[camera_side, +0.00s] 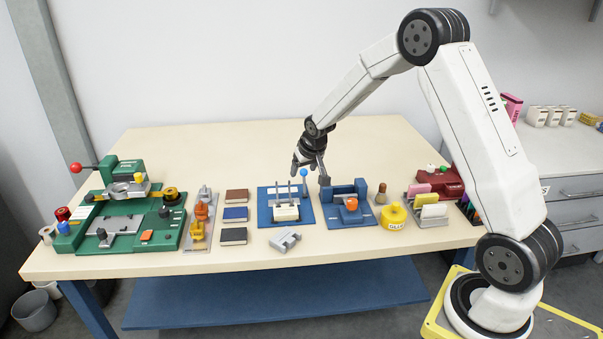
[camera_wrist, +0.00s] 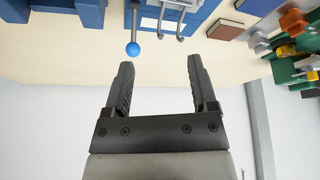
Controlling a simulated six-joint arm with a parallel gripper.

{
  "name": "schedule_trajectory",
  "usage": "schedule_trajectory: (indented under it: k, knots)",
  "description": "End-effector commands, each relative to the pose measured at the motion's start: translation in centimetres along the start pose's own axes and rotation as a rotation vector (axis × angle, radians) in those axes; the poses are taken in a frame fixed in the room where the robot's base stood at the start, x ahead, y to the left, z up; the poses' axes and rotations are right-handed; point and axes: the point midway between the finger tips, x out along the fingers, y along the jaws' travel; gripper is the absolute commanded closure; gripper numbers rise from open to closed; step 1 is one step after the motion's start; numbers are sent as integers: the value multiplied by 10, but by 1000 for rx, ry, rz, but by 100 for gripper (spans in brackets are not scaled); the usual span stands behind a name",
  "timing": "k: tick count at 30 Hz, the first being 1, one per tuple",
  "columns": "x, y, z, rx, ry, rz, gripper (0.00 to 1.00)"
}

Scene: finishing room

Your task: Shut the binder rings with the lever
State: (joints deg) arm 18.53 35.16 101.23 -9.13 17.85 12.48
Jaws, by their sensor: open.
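The ring device has a blue base (camera_side: 266,217) on the table's middle, and a white block (camera_side: 286,213) sits on it. Thin grey rings (camera_side: 290,190) stand up there; two show as hooked wires in the wrist view (camera_wrist: 182,25). I cannot tell whether they meet. The lever is a grey rod with a blue ball (camera_side: 304,173), upright in the side view. My gripper (camera_side: 309,176) is open and points down beside the ball. In the wrist view the ball (camera_wrist: 133,49) lies just beyond the left fingertip, not between the fingers (camera_wrist: 161,61). Contact is unclear.
A blue device with an orange part (camera_side: 351,204) stands close on the right. A grey bracket (camera_side: 285,242) lies in front. Several books (camera_side: 235,214) and a green machine (camera_side: 130,215) are to the left. The back of the table (camera_side: 220,150) is clear.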

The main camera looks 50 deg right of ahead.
Motion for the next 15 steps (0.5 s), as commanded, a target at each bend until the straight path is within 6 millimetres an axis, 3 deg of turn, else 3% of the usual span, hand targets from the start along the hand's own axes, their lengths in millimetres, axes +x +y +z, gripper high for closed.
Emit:
schedule_trajectory:
  k: [6,15]
  knots:
    - [-46,-40,56,-102,-59,-46,26]
    - [-100,-71,147,-244,-139,-103,26]
